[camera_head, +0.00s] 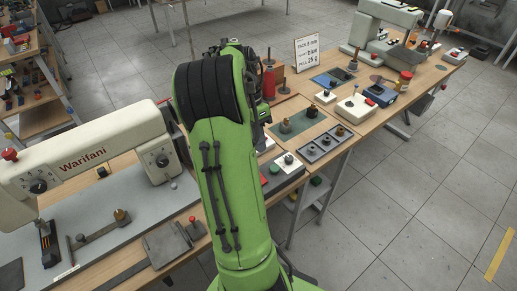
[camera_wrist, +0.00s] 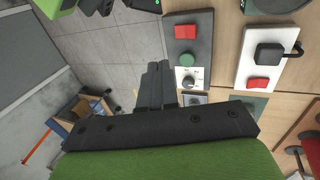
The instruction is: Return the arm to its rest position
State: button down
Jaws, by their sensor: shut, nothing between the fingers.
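My green arm (camera_head: 228,170) rises in the middle of the head view and folds over at a black-ribbed joint. It hides part of the workbench behind it, and my gripper cannot be made out there. In the wrist view my gripper (camera_wrist: 158,68) shows as two dark fingers side by side, shut with nothing between them.
A cream Warifani sewing machine (camera_head: 85,160) stands on the left bench. The right bench (camera_head: 345,142) holds trays, button boxes, a sign (camera_head: 307,52) and another machine (camera_head: 385,30). A cluttered shelf (camera_head: 30,80) is at far left.

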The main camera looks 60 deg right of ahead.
jog(key=shift+r, duration=0.6)
jog(key=w+a+r+n+t+h+p, duration=0.1)
jog(key=w+a+r+n+t+p, duration=0.15)
jog(key=a+r+n, duration=0.5)
jog(key=w+a+r+n+t+h+p, duration=0.1)
jog(key=w+a+r+n+t+h, duration=0.2)
jog(key=a, duration=0.8)
jog(key=s+a+n+t+y+p, duration=0.1)
jog(key=s+a+n+t, duration=0.1)
jog(key=a+n, duration=0.4)
jog(key=s+a+r+n+t+y+p, duration=0.1)
jog(key=s+a+n, duration=0.1)
jog(key=a+n, duration=0.5)
jog(key=shift+s+a+r+t, duration=0.25)
jog(key=shift+s+a+t, duration=0.1)
jog(key=shift+a, duration=0.2)
